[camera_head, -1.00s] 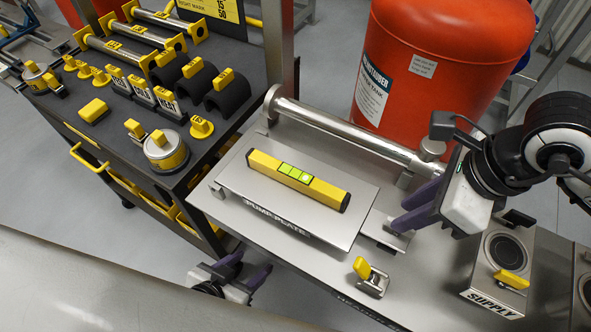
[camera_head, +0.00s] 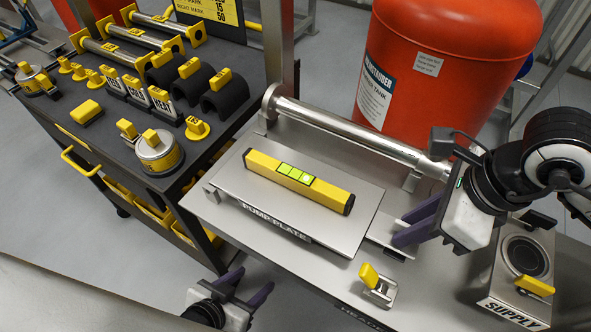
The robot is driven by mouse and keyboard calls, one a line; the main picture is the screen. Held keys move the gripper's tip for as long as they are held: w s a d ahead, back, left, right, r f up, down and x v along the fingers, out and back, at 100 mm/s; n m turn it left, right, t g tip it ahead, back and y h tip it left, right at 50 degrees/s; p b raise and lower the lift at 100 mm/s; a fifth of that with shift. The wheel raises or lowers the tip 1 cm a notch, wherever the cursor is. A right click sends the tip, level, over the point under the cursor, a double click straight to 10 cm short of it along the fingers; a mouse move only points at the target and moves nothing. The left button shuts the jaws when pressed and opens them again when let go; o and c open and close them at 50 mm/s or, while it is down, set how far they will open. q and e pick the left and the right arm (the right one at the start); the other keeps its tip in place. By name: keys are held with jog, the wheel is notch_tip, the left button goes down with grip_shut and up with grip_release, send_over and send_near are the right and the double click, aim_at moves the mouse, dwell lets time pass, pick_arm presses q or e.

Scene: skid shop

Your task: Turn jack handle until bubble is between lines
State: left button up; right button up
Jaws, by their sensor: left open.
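A yellow spirit level (camera_head: 330,196) lies on the pump plate (camera_head: 265,212). Its green vial (camera_head: 295,174) has dark lines, and a pale bright spot, apparently the bubble, shows toward its right end; its exact place against the lines is too small to tell. My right gripper (camera_head: 401,228) has its purple fingers at the plate's right edge, beside a small metal bar (camera_head: 388,250). Whether they hold anything is unclear. I cannot identify the jack handle with certainty. My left gripper (camera_head: 252,285) is open and empty, low in front of the bench.
A small yellow-handled latch (camera_head: 370,275) stands on the bench before the plate. A thick silver pipe (camera_head: 345,128) runs behind the plate, before a red tank (camera_head: 450,60). A supply box (camera_head: 522,265) is at right, a tool cart (camera_head: 105,135) at left.

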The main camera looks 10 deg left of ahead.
grip_shut()
jog(key=shift+f+b, duration=0.1)
jog(key=shift+b, duration=0.25)
jog(key=shift+n+g+b, duration=0.4)
jog(key=shift+n+b, duration=0.45)
jog(key=shift+n, duration=0.85)
